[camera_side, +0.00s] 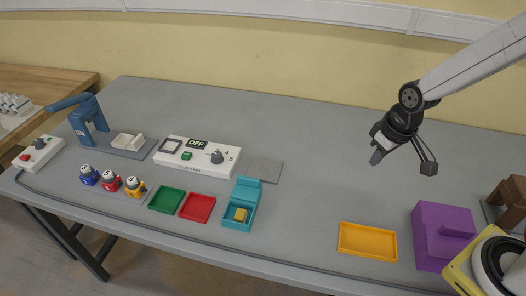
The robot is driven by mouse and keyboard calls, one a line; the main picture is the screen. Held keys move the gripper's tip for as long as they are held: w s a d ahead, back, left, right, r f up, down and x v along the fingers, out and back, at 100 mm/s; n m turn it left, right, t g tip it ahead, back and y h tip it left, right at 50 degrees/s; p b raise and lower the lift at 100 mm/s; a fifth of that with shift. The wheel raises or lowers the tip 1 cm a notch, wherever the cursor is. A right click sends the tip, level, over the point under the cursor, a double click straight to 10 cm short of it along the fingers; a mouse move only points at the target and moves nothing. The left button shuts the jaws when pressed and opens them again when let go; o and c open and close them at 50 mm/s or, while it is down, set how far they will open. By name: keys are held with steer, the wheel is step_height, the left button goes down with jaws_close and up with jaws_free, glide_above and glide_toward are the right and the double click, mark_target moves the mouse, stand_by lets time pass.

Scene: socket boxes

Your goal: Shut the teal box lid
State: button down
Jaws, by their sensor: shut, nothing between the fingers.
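The teal box (230,224) sits near the front edge of the table, left of the picture's middle. Its lid (246,190) is open and leans back on the far side. A small yellow block (240,214) lies inside the box. My gripper (428,167) is shut and empty. It hangs in the air at the right, well away from the teal box and touching nothing.
Red (198,207) and green (166,199) trays lie left of the box. A white switch panel (197,155) and a grey plate (264,170) lie behind it. A yellow tray (367,242) and purple box (440,232) stand to the right. The table between box and gripper is clear.

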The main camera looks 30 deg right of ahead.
steer(key=w+a+f+n+g+y, duration=0.1)
steer(key=w+a+f+n+y, duration=0.1)
steer(key=w, duration=0.6)
steer(key=w+a+f+n+g+y, duration=0.1)
steer(key=w+a+n, duration=0.3)
steer(key=w, duration=0.5)
steer(key=w+a+f+n+g+y, duration=0.1)
steer(key=w+a+f+n+y, duration=0.1)
steer(key=w, duration=0.6)
steer(key=shift+w+a+f+n+y, duration=0.35)
steer(key=shift+a+n+y, duration=0.35)
steer(key=shift+a+y, duration=0.4)
steer(key=shift+a, duration=0.1)
glide_toward(247, 186)
steer(key=w+f, duration=0.4)
steer(key=shift+f, duration=0.1)
steer(key=shift+a+f, duration=0.1)
steer(key=shift+a, duration=0.15)
steer(key=shift+s+a, duration=1.15)
steer(key=shift+s, duration=0.2)
